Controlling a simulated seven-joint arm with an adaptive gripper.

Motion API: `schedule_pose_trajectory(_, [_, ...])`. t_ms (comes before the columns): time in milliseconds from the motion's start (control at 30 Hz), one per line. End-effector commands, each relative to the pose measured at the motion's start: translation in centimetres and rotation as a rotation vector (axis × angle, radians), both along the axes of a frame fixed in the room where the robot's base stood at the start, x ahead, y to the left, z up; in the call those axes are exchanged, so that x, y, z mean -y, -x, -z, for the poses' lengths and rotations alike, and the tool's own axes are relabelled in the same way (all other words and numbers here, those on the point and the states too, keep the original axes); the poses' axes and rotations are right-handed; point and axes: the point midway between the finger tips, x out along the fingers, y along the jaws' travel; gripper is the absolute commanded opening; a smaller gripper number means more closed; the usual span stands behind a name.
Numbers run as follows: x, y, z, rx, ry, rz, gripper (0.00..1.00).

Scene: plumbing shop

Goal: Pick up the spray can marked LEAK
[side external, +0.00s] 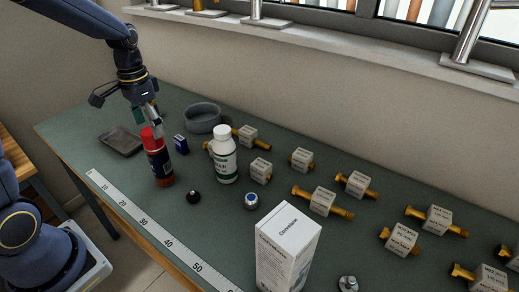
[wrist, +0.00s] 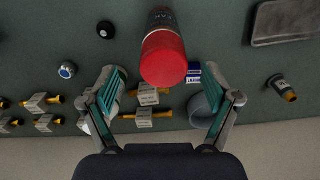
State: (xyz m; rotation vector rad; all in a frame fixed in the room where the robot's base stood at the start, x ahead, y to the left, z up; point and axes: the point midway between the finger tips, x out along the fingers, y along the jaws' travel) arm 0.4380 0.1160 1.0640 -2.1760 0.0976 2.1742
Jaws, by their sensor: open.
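The spray can (side external: 160,167) stands upright on the green bench top, with a red cap and a dark and red body. In the wrist view its red cap (wrist: 163,58) is large, near the middle. Part of its label shows, but I cannot read the whole word. My gripper (side external: 150,128) is open, pointing down at the top of the can. In the wrist view its two fingers (wrist: 160,74) are apart on either side of the cap, with nothing gripped. Whether a finger touches the cap is not clear.
A small blue box (side external: 181,144) and a grey bowl (side external: 203,123) stand close behind the can. A white bottle (side external: 223,160) is to its right, a black knob (side external: 194,198) in front. A dark tray (side external: 121,141) lies left. Several brass fittings and a white box (side external: 285,250) are further right.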

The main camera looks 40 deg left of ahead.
Motion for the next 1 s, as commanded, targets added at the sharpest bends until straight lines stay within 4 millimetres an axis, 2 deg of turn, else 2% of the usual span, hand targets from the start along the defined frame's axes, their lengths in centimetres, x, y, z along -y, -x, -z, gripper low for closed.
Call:
schedule_pose_trajectory(200, [-0.4,-0.2,3.4,-0.005,0.003,-0.001,0.88])
schedule_pose_trajectory(300, [-0.4,-0.2,4.5,-0.003,0.001,-0.001,0.88])
schedule_pose_trajectory(567, [-0.4,-0.2,4.9,-0.001,0.001,-0.001,0.88])
schedule_pose_trajectory(1000, [-0.4,-0.3,4.8,-0.001,0.0,-0.001,0.44])
